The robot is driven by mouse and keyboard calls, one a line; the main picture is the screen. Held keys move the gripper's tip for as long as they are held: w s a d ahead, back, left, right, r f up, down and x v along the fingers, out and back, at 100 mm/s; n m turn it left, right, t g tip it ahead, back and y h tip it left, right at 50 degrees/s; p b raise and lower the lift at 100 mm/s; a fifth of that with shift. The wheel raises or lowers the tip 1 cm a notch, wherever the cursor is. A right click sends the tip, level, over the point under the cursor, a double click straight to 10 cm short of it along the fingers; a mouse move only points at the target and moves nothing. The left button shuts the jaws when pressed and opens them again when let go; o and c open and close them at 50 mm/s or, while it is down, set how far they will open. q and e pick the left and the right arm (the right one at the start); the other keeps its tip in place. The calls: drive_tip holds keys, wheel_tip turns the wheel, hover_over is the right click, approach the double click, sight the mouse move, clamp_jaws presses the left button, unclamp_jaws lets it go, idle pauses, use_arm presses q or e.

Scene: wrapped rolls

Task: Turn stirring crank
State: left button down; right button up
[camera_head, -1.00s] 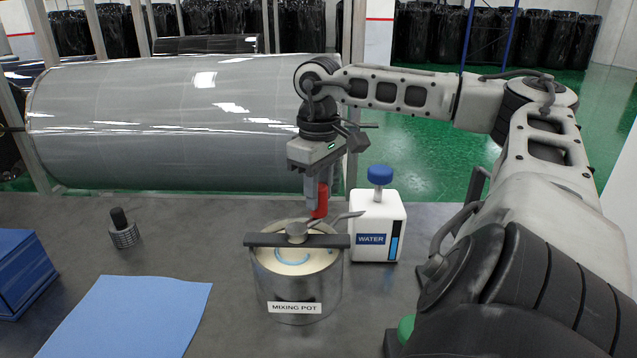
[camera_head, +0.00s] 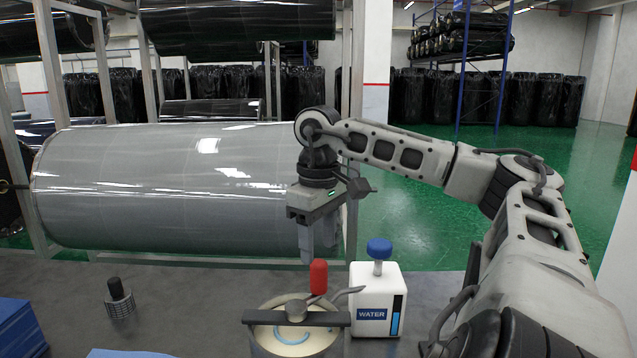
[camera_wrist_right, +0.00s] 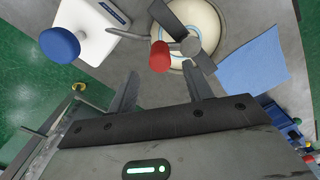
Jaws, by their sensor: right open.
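The mixing pot (camera_head: 267,343) stands at the bottom of the head view, its lower part cut off. A dark bar (camera_head: 262,318) spans its top, and pale contents with a blue ring show inside. The crank's red handle (camera_head: 318,277) stands upright above the pot; it also shows in the right wrist view (camera_wrist_right: 159,57). My right gripper (camera_head: 319,257) is above the handle, pointing down, open and empty. In the right wrist view the handle lies between the directions of the two spread fingers (camera_wrist_right: 160,76), beyond their tips. My left gripper is not in view.
A white water container (camera_head: 375,300) with a blue cap stands right of the pot. A small black-topped knurled piece (camera_head: 119,298) and a blue box (camera_head: 17,330) are on the left. A large wrapped roll (camera_head: 180,190) lies behind the table. The table between is clear.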

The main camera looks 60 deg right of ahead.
wheel_tip(320, 180, up, 11)
drive_tip(key=p, duration=0.2)
drive_tip(key=shift+f, duration=0.2)
